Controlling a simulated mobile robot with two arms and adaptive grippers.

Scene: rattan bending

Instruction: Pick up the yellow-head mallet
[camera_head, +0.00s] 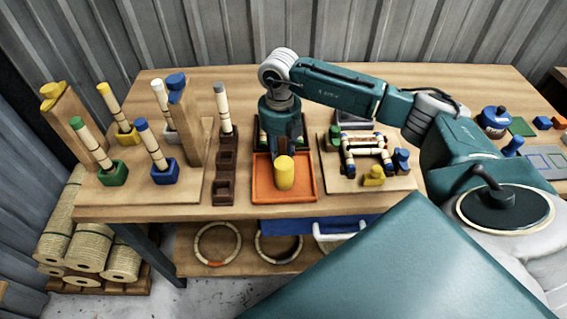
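The yellow mallet head (284,172) is a plain cylinder over the orange tray (262,195) at the middle front of the workbench. Its handle cannot be made out. My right gripper (279,151) comes down from above, directly behind the yellow head and overlapping it in the picture. Its fingertips are partly hidden, so I cannot tell whether they grip the mallet. My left gripper is out of view.
A dark red tray (308,143) lies behind the orange one. A brown slotted rack (225,170) stands left of it. A board with a rattan frame (366,152) and coloured blocks is to the right. Rods in coloured bases and two wooden posts (193,125) stand farther left.

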